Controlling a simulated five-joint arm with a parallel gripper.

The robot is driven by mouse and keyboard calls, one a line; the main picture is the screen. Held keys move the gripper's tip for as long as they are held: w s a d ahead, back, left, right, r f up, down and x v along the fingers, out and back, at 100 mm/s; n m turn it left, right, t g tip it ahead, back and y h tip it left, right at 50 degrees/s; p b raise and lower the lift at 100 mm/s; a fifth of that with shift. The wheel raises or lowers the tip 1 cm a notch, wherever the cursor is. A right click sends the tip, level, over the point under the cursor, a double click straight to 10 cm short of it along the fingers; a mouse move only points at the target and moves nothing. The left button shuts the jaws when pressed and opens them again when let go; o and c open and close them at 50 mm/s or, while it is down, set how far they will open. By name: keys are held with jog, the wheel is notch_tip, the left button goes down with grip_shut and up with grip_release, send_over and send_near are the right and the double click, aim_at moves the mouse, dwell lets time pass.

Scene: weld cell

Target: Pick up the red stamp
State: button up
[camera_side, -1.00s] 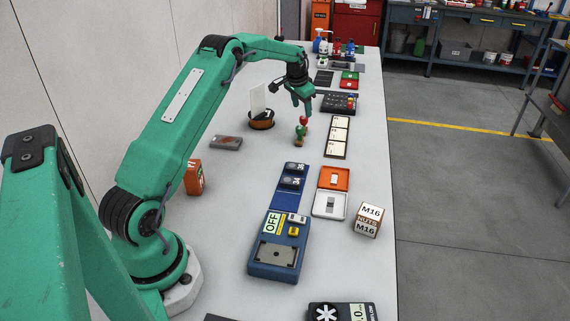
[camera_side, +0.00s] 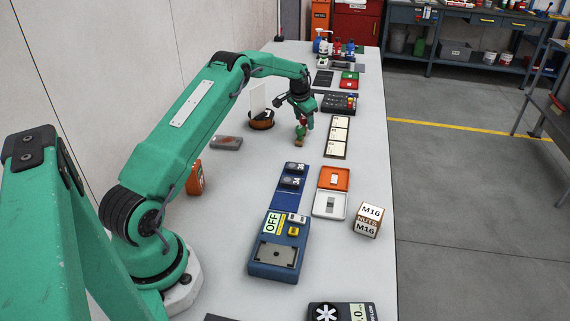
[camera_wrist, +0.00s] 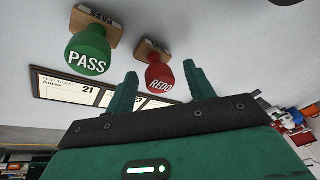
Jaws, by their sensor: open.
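The red stamp (camera_wrist: 158,76) has a round red head with white letters on it and a wooden block. In the wrist view it shows between my gripper's two green fingers (camera_wrist: 160,70), which stand apart with nothing clasped. The green stamp (camera_wrist: 88,52) marked PASS is just left of it, outside the left finger. In the side view my gripper (camera_side: 304,121) is low over the two stamps. The green stamp (camera_side: 299,133) stands in front there, and the red stamp is mostly hidden by the fingers and the green stamp.
A framed card strip (camera_side: 337,136) lies right of the stamps. A round brown holder with a white card (camera_side: 261,119) stands to the left. A dark keypad tray (camera_side: 340,103) lies behind. Bare table lies in front of the stamps.

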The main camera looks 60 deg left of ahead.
aim_at(304, 117)
dwell(0.4)
jog(key=c, duration=1)
jog(key=shift+r, duration=0.15)
jog(key=shift+r, duration=0.5)
notch_tip(304, 117, up, 3)
jog(key=shift+h, duration=0.3)
jog(key=d+r, duration=0.2)
jog(key=d, duration=0.2)
jog(key=d+r, duration=0.2)
jog(key=d, duration=0.1)
jog(key=d+r, duration=0.2)
jog(key=d, duration=0.2)
jog(key=shift+s+d+r, duration=0.2)
jog(key=shift+d+r, duration=0.15)
jog(key=shift+r, duration=0.05)
